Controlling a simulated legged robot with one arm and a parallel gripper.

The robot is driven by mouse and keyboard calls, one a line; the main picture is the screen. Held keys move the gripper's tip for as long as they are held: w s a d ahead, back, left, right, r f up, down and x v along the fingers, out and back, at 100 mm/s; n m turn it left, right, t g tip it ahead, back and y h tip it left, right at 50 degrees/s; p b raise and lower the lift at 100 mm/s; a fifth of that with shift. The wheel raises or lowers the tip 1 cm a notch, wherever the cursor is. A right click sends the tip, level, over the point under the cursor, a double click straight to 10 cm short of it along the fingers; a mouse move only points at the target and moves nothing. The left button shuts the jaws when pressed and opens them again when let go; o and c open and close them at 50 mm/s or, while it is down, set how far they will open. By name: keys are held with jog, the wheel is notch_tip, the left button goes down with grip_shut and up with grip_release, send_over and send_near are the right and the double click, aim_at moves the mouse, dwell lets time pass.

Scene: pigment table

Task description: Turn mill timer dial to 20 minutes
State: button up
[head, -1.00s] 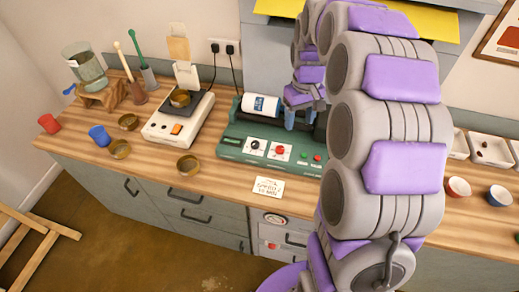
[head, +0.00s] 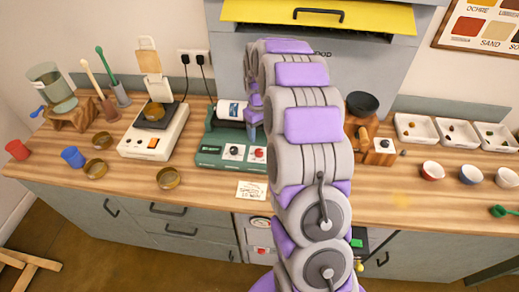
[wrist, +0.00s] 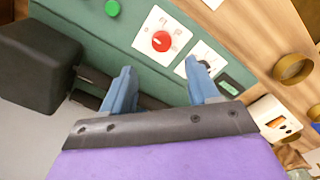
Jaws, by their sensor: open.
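The green mill (head: 207,158) stands on the bench with a white jar (head: 230,111) lying on top. Its front has two white plates, one with a black dial (head: 234,152) and one with a red dial (head: 259,154). I cannot read their markings or tell which is the timer. My gripper (wrist: 159,70) is open and empty above the mill. In the wrist view the red dial (wrist: 161,41) shows beyond and between the fingertips. The black dial (wrist: 205,62) is partly hidden by the right finger. My arm hides the mill's right end in the head view.
A white hotplate-like device (head: 155,132) stands left of the mill, with brass rings (head: 169,178) near it. A paper card (head: 251,190) lies at the bench edge. Small bowls (head: 432,171) and white trays (head: 416,128) stand at the right. A grey cabinet rises behind.

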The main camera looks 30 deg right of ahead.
aim_at(259, 151)
notch_tip(259, 151, down, 8)
jog(key=shift+a+f+b, duration=0.1)
jog(key=shift+f+b, duration=0.1)
jog(key=shift+b, duration=0.35)
jog(key=shift+d+f, duration=0.2)
jog(key=shift+f, duration=0.15)
jog(key=shift+a, duration=0.2)
jog(key=shift+a, duration=0.1)
jog(key=shift+c, duration=0.8)
jog(key=c, duration=0.9)
